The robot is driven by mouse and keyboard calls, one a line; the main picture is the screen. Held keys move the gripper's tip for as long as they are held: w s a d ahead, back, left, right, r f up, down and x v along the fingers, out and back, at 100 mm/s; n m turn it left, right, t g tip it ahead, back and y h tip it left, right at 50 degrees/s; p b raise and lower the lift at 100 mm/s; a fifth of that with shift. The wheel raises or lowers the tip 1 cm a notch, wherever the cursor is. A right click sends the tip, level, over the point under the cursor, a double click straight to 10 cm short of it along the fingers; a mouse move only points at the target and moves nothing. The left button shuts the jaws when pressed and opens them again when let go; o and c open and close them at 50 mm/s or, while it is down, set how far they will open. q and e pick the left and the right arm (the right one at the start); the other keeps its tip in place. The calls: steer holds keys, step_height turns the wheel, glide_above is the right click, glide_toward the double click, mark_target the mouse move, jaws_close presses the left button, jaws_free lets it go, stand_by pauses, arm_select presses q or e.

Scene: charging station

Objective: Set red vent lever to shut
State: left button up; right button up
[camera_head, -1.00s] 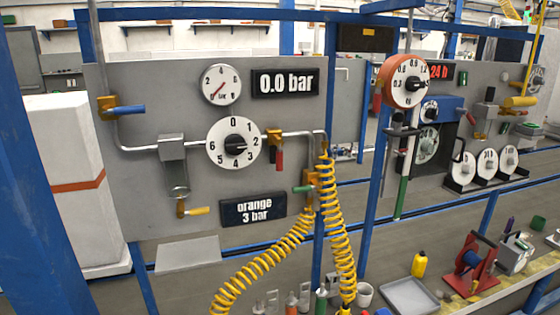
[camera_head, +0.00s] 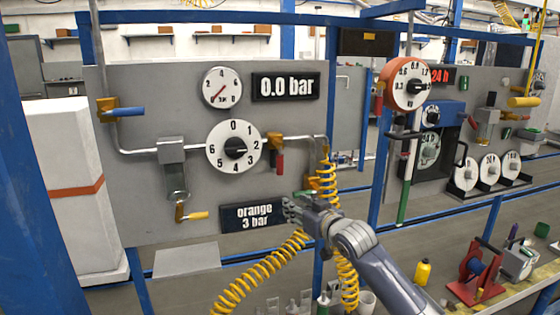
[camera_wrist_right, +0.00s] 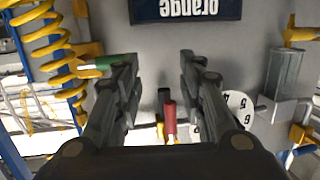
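The red vent lever (camera_head: 280,163) hangs down below a yellow valve body (camera_head: 273,141) on the pipe, right of the numbered dial (camera_head: 234,146). My right gripper (camera_head: 290,207) is in front of the panel, below the lever and at the right end of the "orange 3 bar" sign (camera_head: 250,216). In the right wrist view, which looks upside down, the red lever (camera_wrist_right: 169,121) shows in the gap between the two spread fingers (camera_wrist_right: 160,75), apart from them. The gripper is open and empty. My left gripper is not in view.
A green-handled valve (camera_wrist_right: 100,64) and yellow coiled hose (camera_head: 328,180) are close beside the right gripper. A blue lever (camera_head: 126,111) and a yellow lever (camera_head: 197,215) are on the panel's left. The round gauge (camera_head: 222,87) and display (camera_head: 285,86) read about zero.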

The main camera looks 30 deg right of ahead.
steer(key=t, duration=0.2)
glide_toward(282, 159)
steer(key=shift+n+y, duration=0.3)
steer(key=w+p, duration=0.1)
steer(key=w, duration=0.2)
steer(key=w+p, duration=0.1)
steer(key=w, duration=0.2)
steer(key=w+p, duration=0.1)
steer(key=w, duration=0.3)
steer(key=shift+d+r, duration=0.15)
steer(key=shift+d, duration=0.2)
steer(key=shift+w+p, duration=0.35)
steer(key=shift+w, duration=0.2)
jaws_close()
